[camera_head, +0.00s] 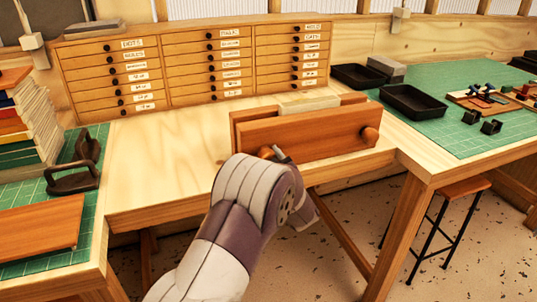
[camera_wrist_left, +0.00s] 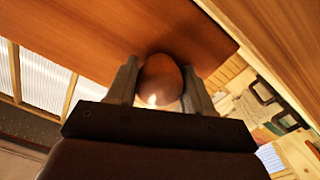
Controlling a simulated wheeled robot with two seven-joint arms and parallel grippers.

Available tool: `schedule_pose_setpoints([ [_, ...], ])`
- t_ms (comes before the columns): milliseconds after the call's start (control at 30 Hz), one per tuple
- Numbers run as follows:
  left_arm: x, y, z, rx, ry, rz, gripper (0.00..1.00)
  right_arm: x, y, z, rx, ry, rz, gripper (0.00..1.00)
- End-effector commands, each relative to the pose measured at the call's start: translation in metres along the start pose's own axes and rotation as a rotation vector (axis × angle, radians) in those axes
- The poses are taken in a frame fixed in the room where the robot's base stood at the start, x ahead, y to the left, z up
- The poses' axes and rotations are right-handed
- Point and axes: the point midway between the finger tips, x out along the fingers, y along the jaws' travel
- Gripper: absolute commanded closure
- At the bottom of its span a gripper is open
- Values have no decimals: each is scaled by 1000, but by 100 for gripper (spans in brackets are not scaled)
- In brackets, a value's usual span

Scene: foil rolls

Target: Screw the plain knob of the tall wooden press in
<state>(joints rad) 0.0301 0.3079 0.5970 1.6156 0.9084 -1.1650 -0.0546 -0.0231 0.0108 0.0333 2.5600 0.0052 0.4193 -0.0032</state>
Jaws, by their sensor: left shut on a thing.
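The wooden press (camera_head: 305,135) stands on the pale workbench, with a long reddish-brown front board and a second board behind it. A pale block (camera_head: 308,103) sits between the boards. One round knob (camera_head: 370,136) is at the right end of the front board. Another round, smooth brown knob (camera_wrist_left: 160,82) is at the left end, between the fingers of my left gripper (camera_head: 277,154). My left gripper is shut on this left knob, and the arm hides part of it in the head view. My right gripper is not in view.
A drawer cabinet (camera_head: 195,67) stands behind the press. Black trays (camera_head: 412,102) lie on the green mat to the right. Books (camera_head: 25,125) and a dark metal tool (camera_head: 75,178) are at the left. The bench between is clear.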

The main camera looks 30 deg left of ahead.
Motion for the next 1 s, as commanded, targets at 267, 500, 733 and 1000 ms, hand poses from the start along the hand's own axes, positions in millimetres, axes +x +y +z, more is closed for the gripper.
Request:
schedule_pose_setpoints([
  [267,-1,-3,5,59,-13,-4,79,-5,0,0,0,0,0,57],
  [500,-1,-4,6,65,-14,-4,79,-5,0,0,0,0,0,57],
  [733,-1,-4,6,64,-14,-4,29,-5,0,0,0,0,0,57],
  [1000,-1,-2,3,59,-7,-2,24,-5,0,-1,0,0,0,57],
])
